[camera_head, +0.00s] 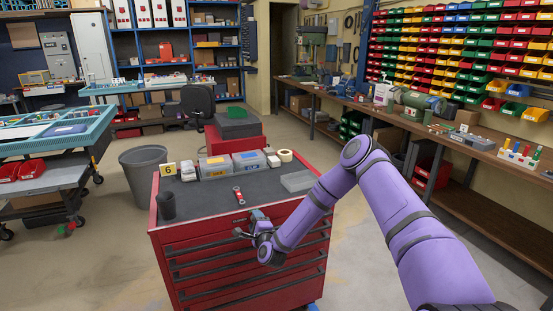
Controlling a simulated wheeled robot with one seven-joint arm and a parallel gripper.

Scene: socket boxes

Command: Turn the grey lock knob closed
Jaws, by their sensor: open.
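My gripper (241,233) is at the front edge of the red tool cabinet (190,285), by its upper drawers, with its jaws pointing left. It looks open, and I see nothing between its jaws. I cannot make out a grey lock knob. It may be hidden by my gripper or too small to tell. The cabinet's drawers look shut.
On the cabinet top are a black cup (167,205), a red-and-grey tool (239,196), a clear box (297,182), socket boxes (216,167), a tape roll (285,156) and a yellow "6" marker (170,169). A grey bin (144,172) stands left. A workbench (440,138) runs along the right.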

